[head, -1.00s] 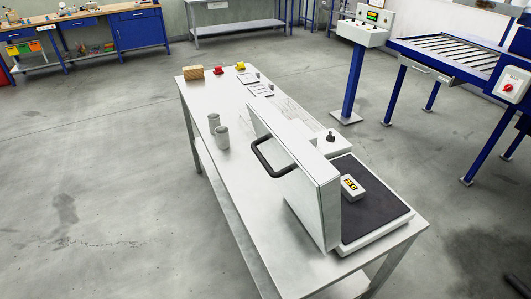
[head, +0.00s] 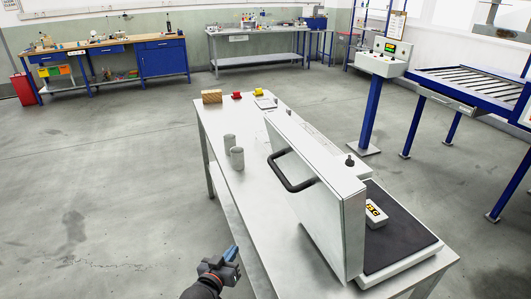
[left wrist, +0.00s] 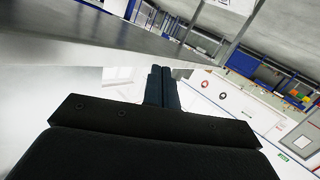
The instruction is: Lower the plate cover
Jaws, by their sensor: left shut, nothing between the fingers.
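The plate cover (head: 330,205) is a large pale metal lid that stands raised, nearly upright, on the table. Its black bar handle (head: 281,176) is on the side facing left. The dark plate (head: 402,236) lies uncovered behind it, with a small box with a yellow display (head: 376,214) on it, partly hidden by the cover. My left gripper (head: 234,253) is shut and empty, off the table's left edge, in front of and below the handle, apart from it. Its closed fingers (left wrist: 161,88) also show in the left wrist view. My right gripper is not in view.
The metal table (head: 262,225) carries two grey cylinders (head: 237,158), a tan block (head: 211,96), and small red and yellow items farther back. A blue post with a control box (head: 383,58) and a roller conveyor (head: 465,83) stand at right. The floor at left is clear.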

